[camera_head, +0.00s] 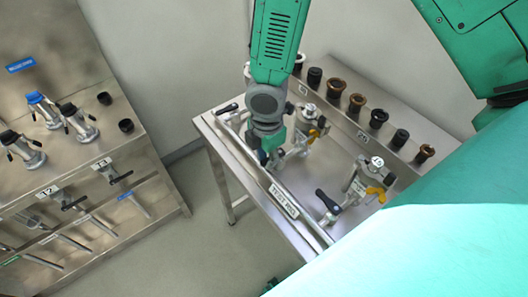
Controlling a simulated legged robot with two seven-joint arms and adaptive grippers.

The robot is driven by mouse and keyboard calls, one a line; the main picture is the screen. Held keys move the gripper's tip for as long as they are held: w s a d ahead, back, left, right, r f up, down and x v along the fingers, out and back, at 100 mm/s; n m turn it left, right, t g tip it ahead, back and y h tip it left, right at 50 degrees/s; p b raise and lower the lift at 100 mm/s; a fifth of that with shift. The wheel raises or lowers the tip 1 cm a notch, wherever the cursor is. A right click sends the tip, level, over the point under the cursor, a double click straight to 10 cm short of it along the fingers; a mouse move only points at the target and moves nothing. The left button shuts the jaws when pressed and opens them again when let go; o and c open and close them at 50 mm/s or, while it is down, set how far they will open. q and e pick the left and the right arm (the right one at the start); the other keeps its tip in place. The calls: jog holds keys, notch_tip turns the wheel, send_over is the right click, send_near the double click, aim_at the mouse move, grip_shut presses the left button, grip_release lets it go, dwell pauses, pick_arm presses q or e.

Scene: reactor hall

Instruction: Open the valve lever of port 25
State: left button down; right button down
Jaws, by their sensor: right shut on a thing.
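My right gripper (267,153) comes down from the top of the view on a green arm. It is shut at the metal valve (304,133) in the middle of the steel bench, on that valve's lever, which the fingers mostly hide. I cannot read this valve's port number. A second valve (352,188) stands nearer on the bench, with a black lever (328,202), a yellow handle (377,194) and a round number tag too small to read surely. My left gripper is not in view.
The steel bench (240,165) has a labelled front rail (284,200). Another black lever (228,108) is at its far left end. A raised back shelf holds several dark and brown fittings (357,101). A steel panel with more valves (77,118) stands left, across clear floor.

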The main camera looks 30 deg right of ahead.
jog(key=shift+w+d, duration=0.1)
jog(key=shift+d, duration=0.05)
jog(key=c, duration=1.5)
grip_release()
jog(key=shift+d, duration=0.1)
jog(key=shift+r, duration=5.95)
